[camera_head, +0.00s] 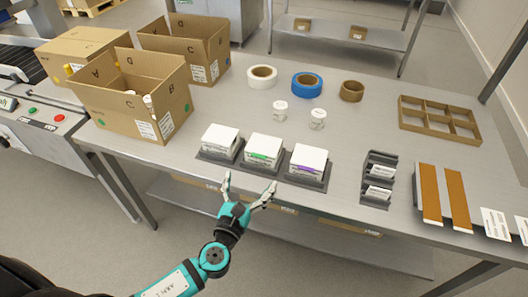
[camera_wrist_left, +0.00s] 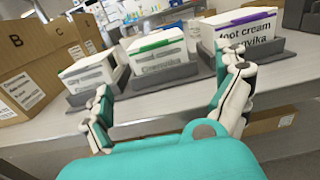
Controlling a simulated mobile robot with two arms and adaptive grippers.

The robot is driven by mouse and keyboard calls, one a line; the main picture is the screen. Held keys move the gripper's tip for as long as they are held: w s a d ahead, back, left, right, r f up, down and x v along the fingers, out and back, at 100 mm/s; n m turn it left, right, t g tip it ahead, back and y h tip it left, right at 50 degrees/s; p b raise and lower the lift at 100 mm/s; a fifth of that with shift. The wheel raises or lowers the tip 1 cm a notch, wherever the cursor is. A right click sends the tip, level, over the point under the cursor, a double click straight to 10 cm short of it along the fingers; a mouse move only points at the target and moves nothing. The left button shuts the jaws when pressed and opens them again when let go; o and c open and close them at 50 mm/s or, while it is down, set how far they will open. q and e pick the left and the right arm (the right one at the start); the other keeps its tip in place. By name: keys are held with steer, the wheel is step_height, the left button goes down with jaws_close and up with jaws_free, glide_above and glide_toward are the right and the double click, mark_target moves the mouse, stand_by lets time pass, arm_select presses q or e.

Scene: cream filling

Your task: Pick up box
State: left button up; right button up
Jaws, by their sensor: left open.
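Three small white boxes stand side by side in grey holders near the table's front edge: a plain-topped one (camera_head: 220,138) at left, a green-striped one (camera_head: 264,149) in the middle, and a purple-striped one (camera_head: 308,158) at right. My left gripper (camera_head: 248,187) is open and empty, in front of the table edge, pointing at the row. In the left wrist view its fingers (camera_wrist_left: 168,98) spread wide, with the green-striped box (camera_wrist_left: 158,58) between and beyond them. The purple-striped box (camera_wrist_left: 242,34) is partly behind the right finger there. My right gripper is in neither view.
Open cardboard boxes (camera_head: 118,103) stand at the table's left. Tape rolls (camera_head: 307,85) and two small white jars (camera_head: 280,112) lie behind the row. A card rack (camera_head: 377,178), brown strips (camera_head: 444,197) and a divided tray (camera_head: 440,122) are at right.

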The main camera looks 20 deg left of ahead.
mark_target(259, 159)
arm_select(q)
steer(key=w, duration=0.7)
steer(key=w+p, duration=0.1)
steer(key=shift+w+r, duration=0.25)
steer(key=shift+w+f, duration=0.1)
steer(key=shift+w, duration=0.4)
steer(key=shift+s, duration=0.1)
steer(key=c, duration=0.9)
